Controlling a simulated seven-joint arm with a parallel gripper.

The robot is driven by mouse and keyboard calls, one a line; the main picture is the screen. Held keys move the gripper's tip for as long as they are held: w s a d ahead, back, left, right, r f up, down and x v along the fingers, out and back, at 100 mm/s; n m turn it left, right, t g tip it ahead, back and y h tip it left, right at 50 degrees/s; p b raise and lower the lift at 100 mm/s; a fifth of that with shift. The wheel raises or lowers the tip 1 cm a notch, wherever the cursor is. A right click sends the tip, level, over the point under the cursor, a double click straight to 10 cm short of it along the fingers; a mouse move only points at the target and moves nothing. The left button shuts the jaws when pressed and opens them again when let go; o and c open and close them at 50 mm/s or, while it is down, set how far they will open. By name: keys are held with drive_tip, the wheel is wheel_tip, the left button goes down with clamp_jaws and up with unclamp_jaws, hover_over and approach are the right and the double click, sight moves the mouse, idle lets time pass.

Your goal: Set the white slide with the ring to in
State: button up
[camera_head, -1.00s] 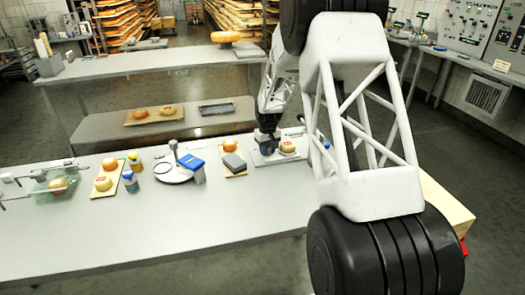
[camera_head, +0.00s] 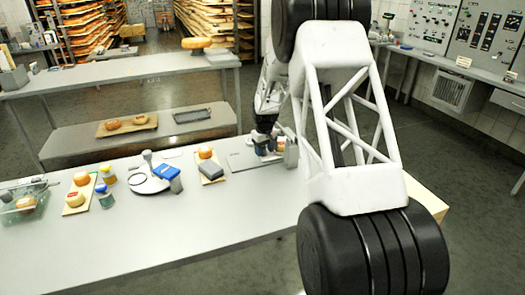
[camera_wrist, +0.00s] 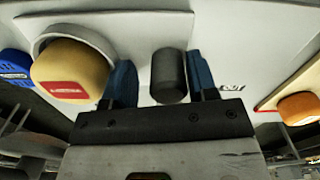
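A pale flat plate (camera_head: 240,160) lies at the right part of the front table. In the wrist view, a pale ring (camera_wrist: 42,42) sits around a yellow cheese (camera_wrist: 85,68) with a red label. A dark upright knob (camera_wrist: 168,75) stands beside the ring. My gripper (camera_wrist: 162,80) is down at the knob, one blue finger on each side. The fingers are open: a gap shows on the knob's left, and the right finger is close to or touching it. In the head view my gripper (camera_head: 265,147) partly hides the knob and ring.
A grey upright block (camera_head: 291,152) stands right of the ring. A board with an orange cheese (camera_head: 205,153) and a grey block lies left of the plate. A blue-topped item (camera_head: 166,172) is further left. The table front is clear.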

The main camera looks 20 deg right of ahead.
sight(264, 147)
drive_tip(key=shift+o, duration=0.2)
drive_tip(key=shift+a+r, duration=0.15)
drive_tip(key=shift+r, duration=3.75)
drive_tip(key=shift+s+a+r, duration=0.15)
drive_tip(key=shift+s+r, duration=0.15)
drive_tip(key=shift+r, duration=0.1)
drive_tip(key=s+a+r, duration=0.4)
drive_tip(key=s+r, duration=0.2)
drive_tip(key=s, duration=0.3)
drive_tip(key=s+a+r+m+t, duration=0.1)
drive_tip(key=s+a+r, duration=0.35)
drive_tip(key=s, duration=0.45)
drive_tip(key=s+a+r, duration=0.3)
drive_tip(key=s+r, duration=0.4)
drive_tip(key=s, duration=0.3)
drive_tip(key=s+a+f, duration=0.1)
drive_tip(key=s+a, duration=0.1)
drive_tip(key=s, duration=1.2)
drive_tip(key=s+a+f+m+t, duration=0.1)
drive_tip(key=s+a, duration=0.2)
drive_tip(key=s, duration=1.1)
drive_tip(key=shift+a+t, duration=0.2)
drive_tip(key=shift+t, duration=0.1)
